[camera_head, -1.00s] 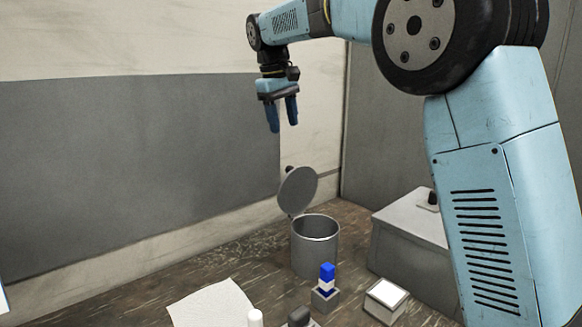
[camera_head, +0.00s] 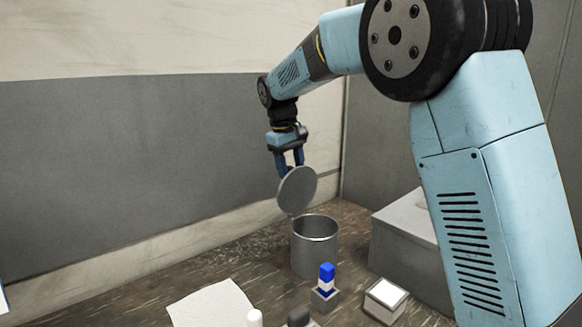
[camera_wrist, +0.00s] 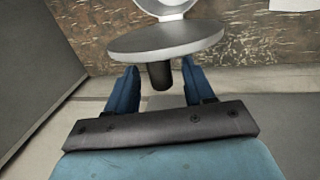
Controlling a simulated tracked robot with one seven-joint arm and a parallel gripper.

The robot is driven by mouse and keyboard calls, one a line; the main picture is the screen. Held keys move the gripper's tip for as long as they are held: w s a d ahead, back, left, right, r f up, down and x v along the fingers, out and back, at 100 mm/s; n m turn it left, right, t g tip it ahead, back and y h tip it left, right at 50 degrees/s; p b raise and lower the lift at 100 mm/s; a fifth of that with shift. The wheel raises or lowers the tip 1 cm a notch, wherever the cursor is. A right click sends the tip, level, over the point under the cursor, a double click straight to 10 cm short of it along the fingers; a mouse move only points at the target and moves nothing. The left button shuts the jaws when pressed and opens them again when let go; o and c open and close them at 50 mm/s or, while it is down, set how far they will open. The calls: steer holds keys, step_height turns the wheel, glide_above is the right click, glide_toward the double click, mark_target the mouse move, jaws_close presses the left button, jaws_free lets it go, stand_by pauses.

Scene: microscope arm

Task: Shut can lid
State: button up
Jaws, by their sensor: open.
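The grey metal can (camera_head: 315,250) stands upright on the wooden surface, its top open. Its round lid (camera_head: 298,190) is tilted up at the can's back left rim. My gripper (camera_head: 290,165) is open and points down behind the lid's upper edge, its fingertips partly hidden by the lid. In the wrist view the lid (camera_wrist: 168,40) lies just beyond my gripper (camera_wrist: 155,80), with a dark knob (camera_wrist: 160,75) showing between the two blue fingers. Part of the can's rim (camera_wrist: 165,8) shows at the top there. I cannot tell whether the fingers touch the knob or the lid.
A blue-and-white object in a grey holder (camera_head: 325,285) and a white-topped block (camera_head: 385,297) stand in front of the can. A large grey box (camera_head: 405,250) is to its right. A white sheet (camera_head: 212,306) lies front left. A wall stands close behind.

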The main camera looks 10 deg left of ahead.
steer(key=shift+c, duration=0.4)
jaws_close()
stand_by(0.4)
